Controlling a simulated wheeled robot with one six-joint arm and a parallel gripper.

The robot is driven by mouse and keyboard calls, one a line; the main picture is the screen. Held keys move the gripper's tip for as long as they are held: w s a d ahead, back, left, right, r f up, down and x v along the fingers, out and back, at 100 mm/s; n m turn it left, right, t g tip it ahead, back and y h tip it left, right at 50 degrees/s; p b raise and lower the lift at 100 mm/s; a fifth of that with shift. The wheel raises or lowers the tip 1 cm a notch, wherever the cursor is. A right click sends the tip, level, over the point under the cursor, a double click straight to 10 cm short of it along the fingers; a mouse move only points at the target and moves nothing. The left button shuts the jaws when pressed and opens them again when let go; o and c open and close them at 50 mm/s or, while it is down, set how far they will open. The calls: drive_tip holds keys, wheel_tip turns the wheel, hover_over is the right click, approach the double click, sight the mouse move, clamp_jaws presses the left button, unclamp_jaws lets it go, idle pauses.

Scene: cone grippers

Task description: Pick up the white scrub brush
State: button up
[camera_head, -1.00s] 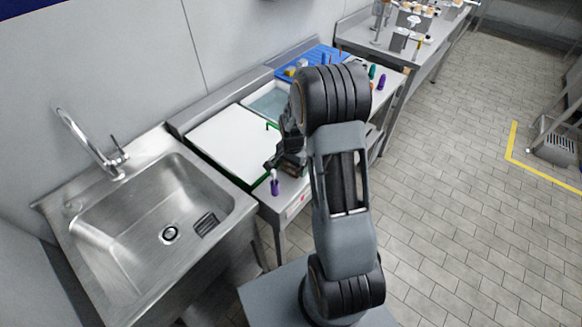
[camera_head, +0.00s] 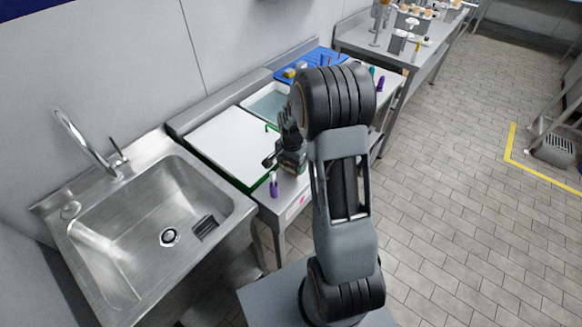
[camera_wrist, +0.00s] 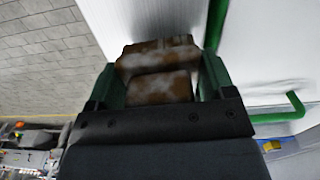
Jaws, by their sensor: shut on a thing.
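My gripper (camera_head: 284,158) is over the front right side of the white board, by the counter's front edge. In the wrist view, the green fingers of my gripper (camera_wrist: 162,72) are closed on both sides of a brown block with whitish smears (camera_wrist: 160,88). It is blurred, and I cannot tell from its look whether it is the white scrub brush. No other white scrub brush can be made out. The white board (camera_head: 228,143) has a green edge and lies flat on the counter.
A steel sink (camera_head: 150,225) is at the left. A small purple bottle (camera_head: 274,188) stands on the counter's front edge close to my gripper. A tub of water (camera_head: 268,103) and a blue rack (camera_head: 318,60) are behind. A green hooked bar (camera_wrist: 290,108) shows beside the gripper.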

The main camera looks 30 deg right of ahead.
drive_tip(key=s+d+r+b, duration=0.3)
drive_tip(key=s+d+r, duration=0.4)
drive_tip(key=s+r, duration=0.4)
drive_tip(key=shift+s+d+r, duration=0.15)
drive_tip(key=shift+s+d, duration=0.2)
drive_tip(key=shift+d, duration=0.05)
